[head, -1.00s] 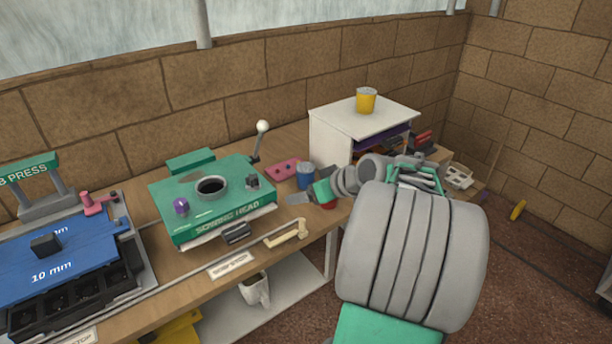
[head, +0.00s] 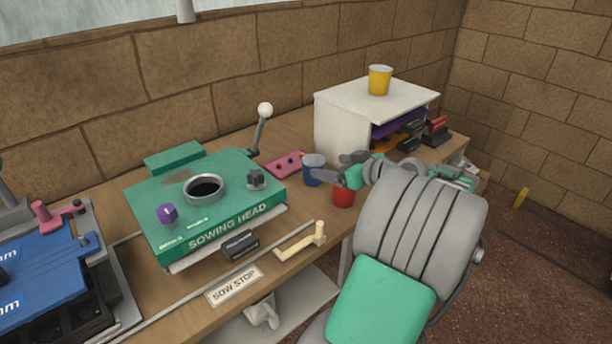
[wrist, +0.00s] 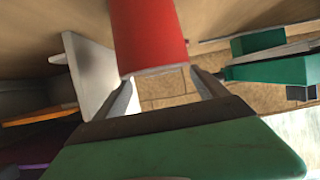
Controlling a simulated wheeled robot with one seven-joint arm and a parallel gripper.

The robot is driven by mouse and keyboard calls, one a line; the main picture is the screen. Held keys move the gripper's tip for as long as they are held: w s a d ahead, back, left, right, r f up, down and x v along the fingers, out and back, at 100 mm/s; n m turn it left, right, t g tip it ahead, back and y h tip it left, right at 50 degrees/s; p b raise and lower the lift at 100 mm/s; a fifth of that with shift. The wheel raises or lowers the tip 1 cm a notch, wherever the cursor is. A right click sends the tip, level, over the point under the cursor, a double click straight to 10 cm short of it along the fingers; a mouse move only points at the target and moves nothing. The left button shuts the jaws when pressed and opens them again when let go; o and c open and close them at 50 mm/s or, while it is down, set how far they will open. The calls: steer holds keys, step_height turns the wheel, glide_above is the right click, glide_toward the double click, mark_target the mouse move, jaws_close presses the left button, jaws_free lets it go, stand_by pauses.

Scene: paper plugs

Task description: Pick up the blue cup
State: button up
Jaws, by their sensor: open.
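The blue cup (head: 313,171) stands upright on the workbench, right of the pink block. My gripper (head: 337,170) is open just right of it, with a grey finger close to the cup's right side; I cannot tell whether they touch. A red cup (head: 344,196) stands on the bench below my gripper, near the front edge. In the wrist view the red cup (wrist: 147,38) shows large, in line with the gap between my two spread fingers (wrist: 165,90). The blue cup cannot be made out in the wrist view.
A white cabinet (head: 335,128) with a yellow cup (head: 380,80) on top stands behind my gripper. The green sowing head (head: 204,212), a pink block (head: 285,164) and a white-knobbed lever (head: 261,128) are to the left. Little bench is free around the cups.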

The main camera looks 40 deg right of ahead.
mark_target(317, 162)
steer(key=x, duration=0.8)
steer(key=shift+a+r, duration=0.2)
steer(key=c, duration=1.4)
steer(key=shift+r, duration=0.2)
steer(key=shift+c, duration=0.2)
